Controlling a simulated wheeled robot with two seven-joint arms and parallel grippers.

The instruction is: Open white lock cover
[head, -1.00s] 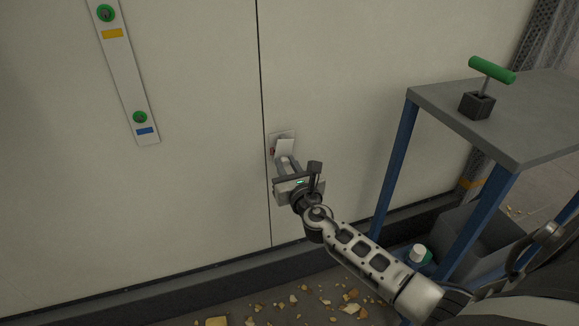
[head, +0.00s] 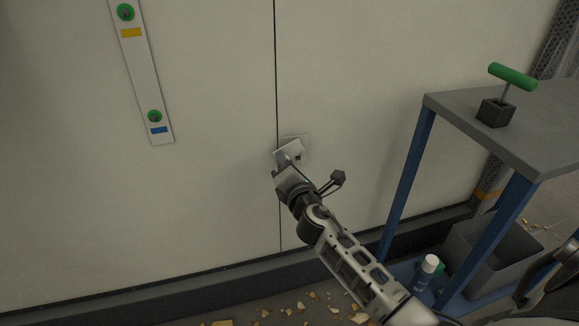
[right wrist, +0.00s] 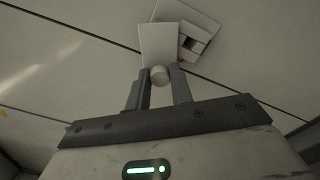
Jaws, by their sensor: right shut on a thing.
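The white lock cover (head: 286,151) is on a small plate (head: 302,141) on the pale wall, beside the vertical seam. It is turned aside to the left and tilted, and the lock recess shows to its right. In the right wrist view the cover (right wrist: 157,45) is a flat white flap with a round knob (right wrist: 159,76) at its near end. The plate with its dark recess (right wrist: 194,43) shows behind and to the right. My right gripper (head: 284,163) is shut on the knob, with one finger on each side of it (right wrist: 160,82). My left gripper is out of view.
A grey-topped cart (head: 520,135) with blue legs stands at the right, holding a green T-handle (head: 512,76). A bottle (head: 427,272) and grey bin (head: 490,255) are below. A strip with green knobs (head: 143,80) is on the wall. Debris lies on the floor.

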